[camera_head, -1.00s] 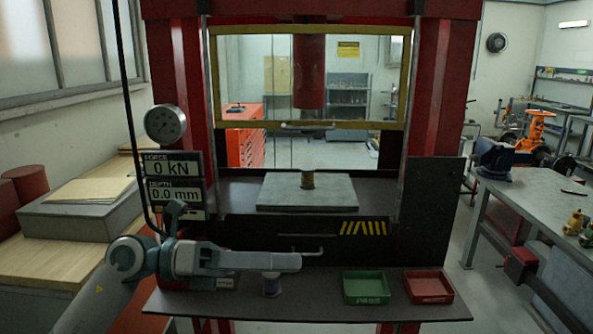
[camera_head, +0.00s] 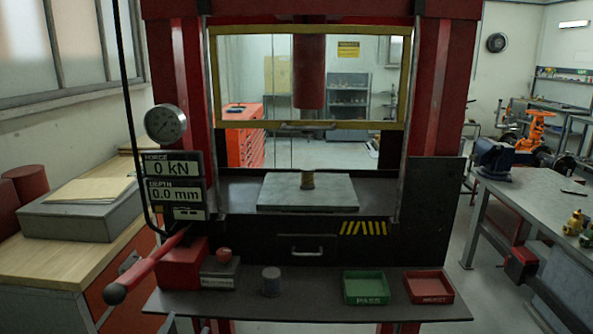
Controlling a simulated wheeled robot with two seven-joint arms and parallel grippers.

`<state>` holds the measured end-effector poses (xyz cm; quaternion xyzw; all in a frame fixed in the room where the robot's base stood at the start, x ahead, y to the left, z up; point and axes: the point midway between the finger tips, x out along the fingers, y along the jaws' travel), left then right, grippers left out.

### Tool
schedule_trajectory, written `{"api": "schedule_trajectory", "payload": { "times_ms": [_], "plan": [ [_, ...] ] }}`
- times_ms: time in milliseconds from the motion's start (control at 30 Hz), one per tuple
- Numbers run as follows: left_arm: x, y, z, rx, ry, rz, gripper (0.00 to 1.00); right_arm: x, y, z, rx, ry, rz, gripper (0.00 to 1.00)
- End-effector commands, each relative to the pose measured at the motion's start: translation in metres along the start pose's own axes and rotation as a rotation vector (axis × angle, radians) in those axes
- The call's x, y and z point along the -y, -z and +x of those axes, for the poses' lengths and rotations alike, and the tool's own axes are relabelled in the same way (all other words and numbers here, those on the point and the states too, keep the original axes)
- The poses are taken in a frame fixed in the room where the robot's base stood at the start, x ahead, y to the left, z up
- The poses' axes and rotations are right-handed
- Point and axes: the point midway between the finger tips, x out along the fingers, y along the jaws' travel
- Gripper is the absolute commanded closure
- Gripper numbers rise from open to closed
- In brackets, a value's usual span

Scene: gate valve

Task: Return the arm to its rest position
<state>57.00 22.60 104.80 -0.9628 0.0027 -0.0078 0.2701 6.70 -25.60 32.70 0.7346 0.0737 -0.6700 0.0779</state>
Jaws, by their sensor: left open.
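At the bottom edge of the head view, only a small grey tip of my left gripper (camera_head: 170,323) shows, below the front shelf. It is open and clear of the press; the rest of it is out of frame. My right gripper is not in view. The red press (camera_head: 438,90) stands ahead with its yellow-framed guard. The gauge panel (camera_head: 174,167) reads 0 kN and 0.0 mm.
The front shelf (camera_head: 320,308) holds a grey cylinder (camera_head: 271,281), a green PASS tray (camera_head: 366,287), a red tray (camera_head: 429,287) and a button box (camera_head: 220,272). A red lever (camera_head: 147,266) juts left. Benches stand at both sides.

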Motion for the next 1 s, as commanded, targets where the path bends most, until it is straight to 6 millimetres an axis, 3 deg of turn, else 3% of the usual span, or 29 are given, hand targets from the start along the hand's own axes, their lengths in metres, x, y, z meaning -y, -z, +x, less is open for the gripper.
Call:
{"api": "schedule_trajectory", "payload": {
  "times_ms": [33, 200, 400, 700, 967, 1000],
  "plan": [
    [-0.011, -0.029, -0.015, 0.102, -0.028, -0.040, 0.49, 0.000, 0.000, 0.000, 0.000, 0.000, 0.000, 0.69],
    [-0.047, -0.110, -0.075, 0.425, -0.125, -0.151, 0.49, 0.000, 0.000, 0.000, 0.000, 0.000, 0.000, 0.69],
    [-0.089, -0.175, -0.163, 0.757, -0.248, -0.247, 0.49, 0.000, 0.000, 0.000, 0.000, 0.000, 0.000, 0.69],
    [-0.122, -0.209, -0.257, 1.041, -0.376, -0.313, 0.49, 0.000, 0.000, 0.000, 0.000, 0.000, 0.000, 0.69],
    [-0.139, -0.218, -0.319, 1.210, -0.463, -0.347, 0.49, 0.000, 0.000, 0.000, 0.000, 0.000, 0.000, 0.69],
    [-0.143, -0.226, -0.313, 1.207, -0.461, -0.344, 0.49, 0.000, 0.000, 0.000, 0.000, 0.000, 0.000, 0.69]
  ]
}}
